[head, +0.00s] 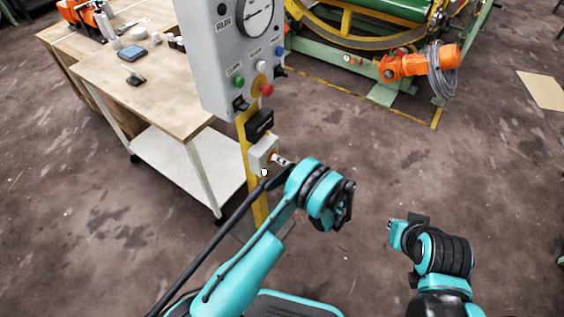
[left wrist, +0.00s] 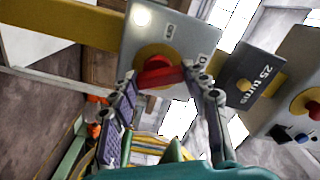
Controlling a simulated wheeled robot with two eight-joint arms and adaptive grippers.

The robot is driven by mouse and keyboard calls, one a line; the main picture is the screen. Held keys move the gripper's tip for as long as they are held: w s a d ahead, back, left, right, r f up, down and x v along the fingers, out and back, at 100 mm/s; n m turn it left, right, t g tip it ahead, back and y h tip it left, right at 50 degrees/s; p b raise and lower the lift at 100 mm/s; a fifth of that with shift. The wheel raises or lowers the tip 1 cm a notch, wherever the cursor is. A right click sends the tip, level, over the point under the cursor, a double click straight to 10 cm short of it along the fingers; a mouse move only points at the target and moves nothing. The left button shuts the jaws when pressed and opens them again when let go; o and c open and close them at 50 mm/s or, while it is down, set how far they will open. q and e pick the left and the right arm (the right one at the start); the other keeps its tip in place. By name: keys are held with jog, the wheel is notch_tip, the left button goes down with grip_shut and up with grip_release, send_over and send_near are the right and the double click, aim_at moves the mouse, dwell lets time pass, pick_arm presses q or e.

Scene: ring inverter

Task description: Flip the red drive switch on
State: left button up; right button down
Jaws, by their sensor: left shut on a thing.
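The red drive switch (left wrist: 160,75) is a red handle on a round yellow plate, mounted on a small grey box (left wrist: 178,38) in the left wrist view. In the head view the box (head: 262,156) sits low on the yellow post, below the control panel. My left gripper (head: 283,163) is at the front of this box. In the left wrist view the fingers of my left gripper (left wrist: 163,88) stand on either side of the red handle and are shut on it. The lettering beside the switch is partly covered by a finger. My right arm shows at lower right in the head view; its fingers cannot be made out.
A wooden workbench (head: 150,85) stands left of the yellow post (head: 259,209).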

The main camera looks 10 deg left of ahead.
pick_arm(q)
jog(key=m, duration=0.5)
jog(key=shift+m, duration=0.3)
dwell(0.4)
jog(key=o, duration=1.2)
jog(key=shift+w, duration=0.1)
jog(key=shift+c, duration=0.2)
jog(key=shift+d, duration=0.1)
jog(key=v, duration=1.2)
